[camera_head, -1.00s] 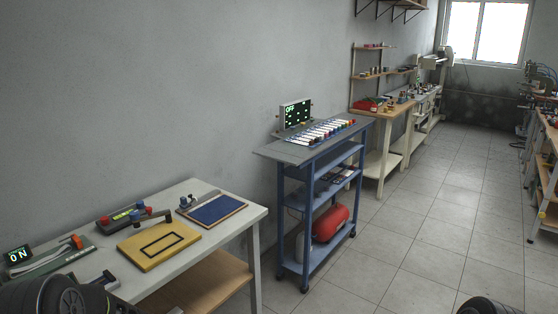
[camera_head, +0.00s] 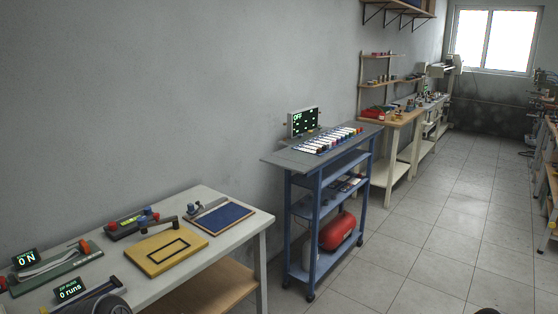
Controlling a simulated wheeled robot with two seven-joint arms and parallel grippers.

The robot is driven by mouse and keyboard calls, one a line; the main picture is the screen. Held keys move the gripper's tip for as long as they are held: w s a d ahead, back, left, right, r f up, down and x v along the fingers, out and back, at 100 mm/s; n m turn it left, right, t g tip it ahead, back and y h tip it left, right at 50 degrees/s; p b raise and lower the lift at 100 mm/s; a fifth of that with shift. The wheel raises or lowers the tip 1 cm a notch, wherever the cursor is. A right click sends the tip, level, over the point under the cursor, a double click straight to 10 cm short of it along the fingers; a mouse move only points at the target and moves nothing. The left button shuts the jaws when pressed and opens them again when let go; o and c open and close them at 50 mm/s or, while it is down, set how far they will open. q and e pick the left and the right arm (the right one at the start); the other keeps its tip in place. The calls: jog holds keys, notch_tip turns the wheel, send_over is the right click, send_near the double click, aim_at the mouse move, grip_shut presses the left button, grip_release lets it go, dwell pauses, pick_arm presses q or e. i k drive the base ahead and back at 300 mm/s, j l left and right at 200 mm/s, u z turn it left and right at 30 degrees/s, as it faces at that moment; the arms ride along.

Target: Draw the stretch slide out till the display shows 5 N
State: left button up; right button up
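The stretch rig (camera_head: 58,268) lies at the left end of the white table in the head view. It has a green base with a pale strip along it and an orange-red block (camera_head: 84,246) at its right end. Its small display (camera_head: 26,259) reads 0 N. A red part shows at the left picture edge, partly cut off. I cannot tell which part is the slide. Neither of my grippers is in view; only dark rounded parts of my arms show at the bottom edge.
A second device with a display (camera_head: 70,289) reading 0 runs stands in front of the rig. A yellow board (camera_head: 150,264), a blue-topped board (camera_head: 222,232) and a red-and-black device (camera_head: 130,222) share the white table (camera_head: 245,227).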

aim_at(84, 245)
jog(key=u, duration=1.35)
jog(key=i+l, duration=0.15)
jog(key=l, duration=0.2)
jog(key=i+l, duration=0.15)
jog(key=l, duration=0.2)
jog(key=i+l, duration=0.15)
jog(key=l, duration=0.15)
jog(key=i+l, duration=0.1)
jog(key=l, duration=0.25)
jog(key=i+l, duration=0.15)
jog(key=l, duration=0.2)
jog(key=u, duration=0.95)
